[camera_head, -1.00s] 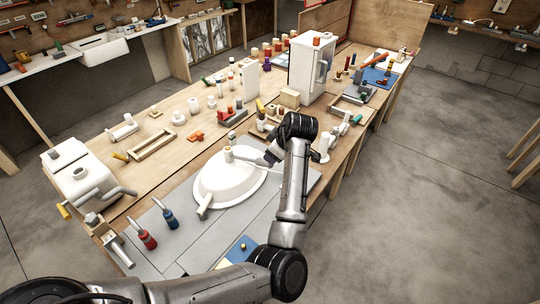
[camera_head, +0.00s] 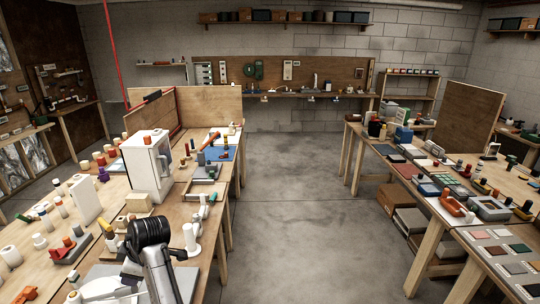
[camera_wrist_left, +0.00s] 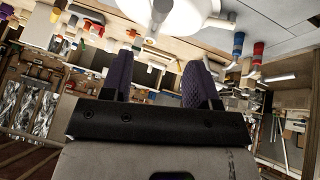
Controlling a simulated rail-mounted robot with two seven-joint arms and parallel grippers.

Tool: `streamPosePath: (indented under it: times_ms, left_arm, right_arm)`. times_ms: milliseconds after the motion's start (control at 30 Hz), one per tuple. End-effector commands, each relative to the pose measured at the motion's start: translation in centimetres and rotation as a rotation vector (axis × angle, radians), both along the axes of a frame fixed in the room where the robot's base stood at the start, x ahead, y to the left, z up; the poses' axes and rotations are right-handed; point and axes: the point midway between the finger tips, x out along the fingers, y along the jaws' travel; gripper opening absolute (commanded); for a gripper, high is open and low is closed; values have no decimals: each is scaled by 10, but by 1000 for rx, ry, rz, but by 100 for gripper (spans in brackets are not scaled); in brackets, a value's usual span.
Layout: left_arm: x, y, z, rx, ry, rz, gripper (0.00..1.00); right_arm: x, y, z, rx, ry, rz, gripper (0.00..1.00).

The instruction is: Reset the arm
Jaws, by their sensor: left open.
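My left gripper (camera_wrist_left: 158,75) shows in the left wrist view with its two dark, ribbed fingers spread apart and nothing between them. A rounded white object (camera_wrist_left: 175,14), partly cut off, is beyond the fingertips at the top of that view. In the head view, my left arm rises at the bottom left with its black joint over the left workbench (camera_head: 183,215). The left gripper's fingers cannot be made out in the head view. My right arm and gripper are in neither view.
A white heater-like cabinet (camera_head: 146,170) stands on the left bench beyond my arm, amid many small fittings. A blue mat (camera_head: 222,153) lies near the far end. The right bench (camera_head: 440,205) is crowded with parts. The concrete floor (camera_head: 300,215) between the benches is clear.

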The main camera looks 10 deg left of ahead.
Motion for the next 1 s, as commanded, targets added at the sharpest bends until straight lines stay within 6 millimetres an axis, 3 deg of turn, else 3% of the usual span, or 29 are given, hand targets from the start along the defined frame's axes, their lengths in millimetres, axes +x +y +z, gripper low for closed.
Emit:
streamPosePath:
  times_ms: [167,367,567,700,767,867,1000]
  left_arm:
    - [1,1,0,9,76,-137,55]
    - [20,-5,10,-2,70,-501,55]
    - [33,-22,76,150,-119,-836,55]
    - [30,-38,126,318,-229,-1006,55]
    - [25,-48,138,395,-257,-1080,55]
    - [13,-69,143,510,-282,-1204,55]
    - [-7,-101,128,610,-288,-1353,55]
  right_arm:
    - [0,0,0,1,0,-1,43]
    - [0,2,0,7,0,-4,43]
    - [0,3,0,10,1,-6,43]
    - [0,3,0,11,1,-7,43]
    - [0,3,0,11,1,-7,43]
    - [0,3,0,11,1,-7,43]
    - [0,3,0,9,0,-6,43]
